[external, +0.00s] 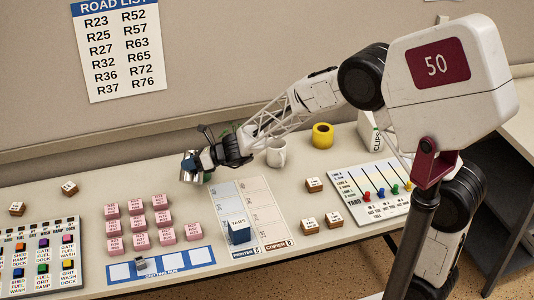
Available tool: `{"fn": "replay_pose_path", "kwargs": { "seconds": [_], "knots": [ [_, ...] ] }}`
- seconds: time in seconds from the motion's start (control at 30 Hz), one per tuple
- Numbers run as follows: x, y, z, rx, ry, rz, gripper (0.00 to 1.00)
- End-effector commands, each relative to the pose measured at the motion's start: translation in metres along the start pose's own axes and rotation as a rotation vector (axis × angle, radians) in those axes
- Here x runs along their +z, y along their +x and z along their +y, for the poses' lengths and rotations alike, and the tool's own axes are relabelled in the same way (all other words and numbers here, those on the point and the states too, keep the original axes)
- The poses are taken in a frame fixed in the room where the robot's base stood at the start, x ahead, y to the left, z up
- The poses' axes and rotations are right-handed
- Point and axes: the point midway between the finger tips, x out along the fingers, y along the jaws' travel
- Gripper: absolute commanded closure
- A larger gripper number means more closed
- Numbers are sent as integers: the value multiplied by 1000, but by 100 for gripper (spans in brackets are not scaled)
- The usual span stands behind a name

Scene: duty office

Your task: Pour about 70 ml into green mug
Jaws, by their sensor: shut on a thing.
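My gripper (203,158) is over the back middle of the desk, left of a white mug. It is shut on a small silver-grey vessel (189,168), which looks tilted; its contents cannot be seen. A bit of green shows just below and behind the gripper, but I cannot tell whether it is the green mug; no green mug shows clearly. The white mug (277,156) stands upright right of the gripper, close to my arm. A yellow mug-like thing (322,136) stands farther right.
Pink blocks (138,222) stand in rows at front left, beside a button panel (40,255). A blue block (238,232) stands on a printed sheet (255,195). A slider panel (368,192) and a white box (369,130) are at right. Small labelled blocks (314,184) lie about.

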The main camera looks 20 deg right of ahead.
Motion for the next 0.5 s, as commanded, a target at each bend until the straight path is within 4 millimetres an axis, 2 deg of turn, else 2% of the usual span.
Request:
{"fn": "replay_pose_path", "kwargs": {
  "seconds": [0.5],
  "knots": [
    [-10, 4, 5, -42, -120, 6, 100]
  ]
}}
